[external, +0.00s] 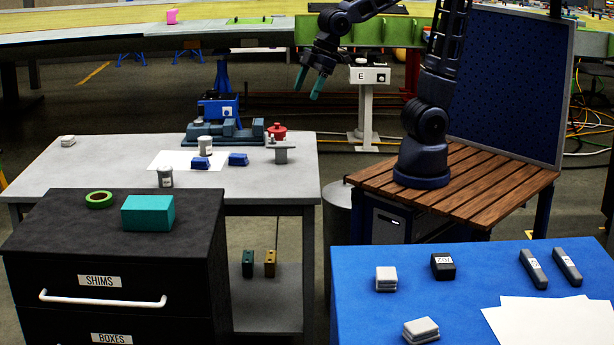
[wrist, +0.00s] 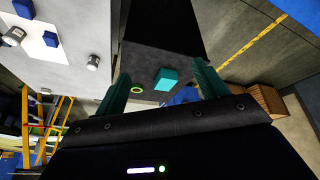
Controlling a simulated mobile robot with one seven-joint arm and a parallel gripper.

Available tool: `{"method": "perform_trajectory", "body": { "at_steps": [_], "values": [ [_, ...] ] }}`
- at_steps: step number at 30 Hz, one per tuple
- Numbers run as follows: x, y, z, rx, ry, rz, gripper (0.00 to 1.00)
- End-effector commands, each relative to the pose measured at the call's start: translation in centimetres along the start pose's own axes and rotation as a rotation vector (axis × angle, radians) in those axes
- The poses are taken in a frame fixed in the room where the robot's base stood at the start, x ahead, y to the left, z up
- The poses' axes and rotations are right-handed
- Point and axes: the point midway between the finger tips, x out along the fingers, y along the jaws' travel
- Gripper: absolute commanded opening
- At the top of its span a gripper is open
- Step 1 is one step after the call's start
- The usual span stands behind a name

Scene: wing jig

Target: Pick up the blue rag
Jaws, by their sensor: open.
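I cannot pick out a blue rag for sure. Two small dark-blue pieces, one at left (external: 201,163) and one at right (external: 238,159), lie on or by a white sheet on the grey table; they look block-like. In the wrist view a bright blue patch (wrist: 181,97) shows between my fingers, past the teal box, partly hidden; I cannot tell what it is. My gripper (external: 309,84) is raised behind the grey table, fingers apart and empty, well clear of everything. In the wrist view its fingers (wrist: 160,88) frame the distant cabinet top.
The grey table (external: 100,155) also holds a vise (external: 222,132), grey-white jars and a red knob. The dark drawer cabinet (external: 60,225) bears a teal box (external: 148,213) and green tape (external: 99,200). A blue bench (external: 365,315) with blocks and papers stands at front right.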

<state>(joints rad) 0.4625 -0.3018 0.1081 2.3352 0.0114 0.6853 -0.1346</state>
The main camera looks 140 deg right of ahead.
Motion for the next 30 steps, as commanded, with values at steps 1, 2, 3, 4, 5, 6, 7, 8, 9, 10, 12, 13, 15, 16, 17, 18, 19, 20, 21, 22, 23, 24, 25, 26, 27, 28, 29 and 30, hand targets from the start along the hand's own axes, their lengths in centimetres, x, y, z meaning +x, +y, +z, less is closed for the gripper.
{"method": "perform_trajectory", "body": {
  "at_steps": [1, 2, 3, 4, 5, 6, 7, 8, 9, 10, 12, 13, 15, 16, 17, 18, 19, 20, 21, 22, 23, 24, 25, 26, 27, 28, 29, 30],
  "values": [
    [1.2, 1.4, -0.9, 0.019, -0.006, 0.009, 0.72],
    [1.9, 2.2, -1.4, 0.028, -0.006, 0.014, 0.72],
    [2.7, 3.3, -2.1, 0.04, -0.005, 0.02, 0.72],
    [3.4, 4.2, -2.6, 0.049, -0.006, 0.025, 0.72],
    [4.0, 5.0, -3.0, 0.057, -0.005, 0.03, 0.72],
    [4.9, 6.2, -3.5, 0.069, -0.006, 0.035, 0.72],
    [5.6, 7.1, -4.0, 0.079, -0.005, 0.04, 0.72],
    [6.3, 8.1, -4.3, 0.088, -0.005, 0.044, 0.72],
    [7.2, 9.3, -4.7, 0.1, -0.005, 0.049, 0.72],
    [8.0, 10.3, -5.0, 0.109, -0.004, 0.053, 0.72],
    [9.6, 12.7, -5.5, 0.133, -0.002, 0.062, 0.72],
    [10.4, 13.7, -5.8, 0.142, -0.002, 0.065, 0.72],
    [12.1, 16.2, -6.0, 0.165, 0.0, 0.073, 0.72],
    [12.8, 17.2, -6.1, 0.175, 0.0, 0.076, 0.72],
    [13.5, 18.4, -6.2, 0.186, 0.003, 0.08, 0.72],
    [14.5, 19.9, -6.2, 0.201, 0.003, 0.084, 0.72],
    [15.3, 21.0, -6.1, 0.211, 0.005, 0.087, 0.72],
    [16.0, 22.1, -6.1, 0.221, 0.007, 0.091, 0.72],
    [17.0, 23.7, -5.9, 0.236, 0.009, 0.095, 0.72],
    [17.7, 24.8, -5.8, 0.247, 0.011, 0.098, 0.72],
    [18.5, 26.0, -5.5, 0.259, 0.012, 0.101, 0.72],
    [19.5, 27.6, -5.2, 0.274, 0.016, 0.106, 0.72],
    [20.2, 28.8, -5.0, 0.285, 0.017, 0.109, 0.72],
    [21.0, 29.9, -4.7, 0.297, 0.019, 0.111, 0.72],
    [21.9, 31.5, -4.2, 0.313, 0.023, 0.116, 0.72],
    [22.6, 32.7, -3.8, 0.326, 0.025, 0.119, 0.72],
    [23.4, 33.9, -3.4, 0.338, 0.028, 0.122, 0.72],
    [24.3, 35.5, -2.7, 0.354, 0.032, 0.127, 0.72]
  ]
}}
